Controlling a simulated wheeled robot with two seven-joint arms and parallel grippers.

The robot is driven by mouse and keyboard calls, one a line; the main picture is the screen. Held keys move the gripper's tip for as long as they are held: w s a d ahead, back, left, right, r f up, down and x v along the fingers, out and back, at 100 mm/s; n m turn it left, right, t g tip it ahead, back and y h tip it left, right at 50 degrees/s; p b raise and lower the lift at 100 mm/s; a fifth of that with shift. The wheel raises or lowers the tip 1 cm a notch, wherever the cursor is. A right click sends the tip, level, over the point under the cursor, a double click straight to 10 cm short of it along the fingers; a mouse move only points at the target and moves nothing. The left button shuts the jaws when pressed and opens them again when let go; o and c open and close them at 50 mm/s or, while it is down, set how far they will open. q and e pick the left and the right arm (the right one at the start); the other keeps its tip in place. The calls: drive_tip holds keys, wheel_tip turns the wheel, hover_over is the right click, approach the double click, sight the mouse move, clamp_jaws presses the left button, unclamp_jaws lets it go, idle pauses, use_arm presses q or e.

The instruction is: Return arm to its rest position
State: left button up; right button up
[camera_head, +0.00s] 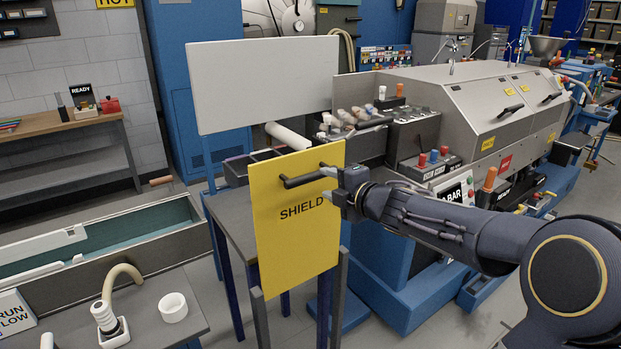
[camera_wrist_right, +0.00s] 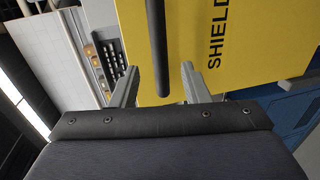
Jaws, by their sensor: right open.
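My right arm reaches in from the right in the head view. Its gripper (camera_head: 334,184) is at the yellow panel marked SHIELD (camera_head: 292,228), close to the black bar handle (camera_head: 304,178). In the right wrist view the two fingers of the gripper (camera_wrist_right: 158,85) stand apart, with the handle (camera_wrist_right: 157,50) running between them. I cannot tell whether either finger touches the handle. The yellow panel (camera_wrist_right: 228,45) lies just beyond the fingertips. The panel hangs upright in front of a dark table. My left gripper is in neither view.
A large grey machine (camera_head: 480,100) on a blue base stands behind my right arm. A blank white board (camera_head: 262,85) rises behind the shield. At the lower left are a water trough (camera_head: 110,240), a white tape roll (camera_head: 173,307) and a curved hose (camera_head: 118,285). Grey floor shows between.

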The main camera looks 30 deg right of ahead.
drive_tip(key=s+a+f+m+g+h, duration=0.1)
drive_tip(key=s+f+m+g+h, duration=0.1)
drive_tip(key=s+m, duration=0.5)
drive_tip(key=s+a+f+m+g+h, duration=0.1)
drive_tip(key=s+a+f+m+g, duration=0.15)
drive_tip(key=s+m, duration=0.45)
drive_tip(key=s+a+f+m+g+y, duration=0.2)
drive_tip(key=s+a+f+m, duration=0.1)
drive_tip(key=s+a+f, duration=0.2)
drive_tip(key=s+a+f+m+g+y, duration=0.3)
drive_tip(key=s+a+f, duration=0.1)
drive_tip(key=s+a, duration=0.5)
drive_tip(key=shift+s+f+m+g+y, duration=0.3)
drive_tip(key=shift+s+f+g, duration=0.05)
drive_tip(key=shift+s, duration=0.9)
